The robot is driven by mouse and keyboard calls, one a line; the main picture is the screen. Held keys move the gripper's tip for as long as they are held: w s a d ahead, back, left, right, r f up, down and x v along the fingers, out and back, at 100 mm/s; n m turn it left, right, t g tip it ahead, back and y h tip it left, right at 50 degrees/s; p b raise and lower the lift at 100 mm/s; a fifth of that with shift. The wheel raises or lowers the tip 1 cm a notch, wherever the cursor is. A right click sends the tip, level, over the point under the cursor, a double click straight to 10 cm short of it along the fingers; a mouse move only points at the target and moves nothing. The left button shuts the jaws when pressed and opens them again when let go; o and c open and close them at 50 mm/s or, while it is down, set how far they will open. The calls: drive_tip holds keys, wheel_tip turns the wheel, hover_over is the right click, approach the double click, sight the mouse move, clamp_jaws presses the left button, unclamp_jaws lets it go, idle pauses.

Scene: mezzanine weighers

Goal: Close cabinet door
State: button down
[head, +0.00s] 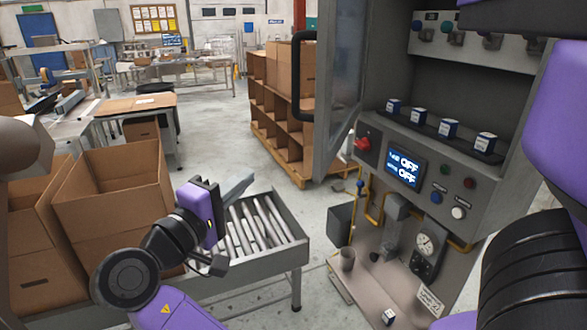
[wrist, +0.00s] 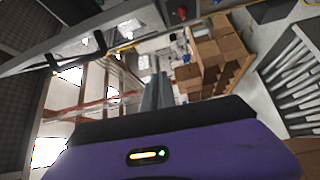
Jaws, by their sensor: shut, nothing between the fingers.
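The cabinet (head: 470,70) stands on the right in the head view, with its inside showing. Its grey-framed door (head: 340,85) stands open, swung out at the cabinet's left side. A black bar handle (head: 298,78) is on the door's left edge. In the wrist view the door (wrist: 125,22) and its dark handle (wrist: 75,58) cross the upper left. My gripper (head: 242,184) is left of and below the door in the head view, apart from it. In the wrist view my gripper's fingers (wrist: 157,92) are together and empty.
Below my gripper is a roller conveyor (head: 255,235). An open cardboard box (head: 118,215) stands left of it. A wooden shelf with boxes (head: 280,110) is behind the door. Small boxes (head: 445,128) line a cabinet ledge above a control panel (head: 405,168). Grey floor is clear mid-left.

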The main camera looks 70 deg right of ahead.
drive_tip(key=s+d+f+g+y+p, duration=0.1)
drive_tip(key=s+d+p, duration=0.1)
drive_tip(key=s+d, duration=0.6)
drive_tip(key=shift+s+d+f+m+g, duration=0.3)
drive_tip(key=shift+s+f+g, duration=0.1)
drive_tip(key=shift+s, duration=0.55)
drive_tip(key=shift+s, duration=0.1)
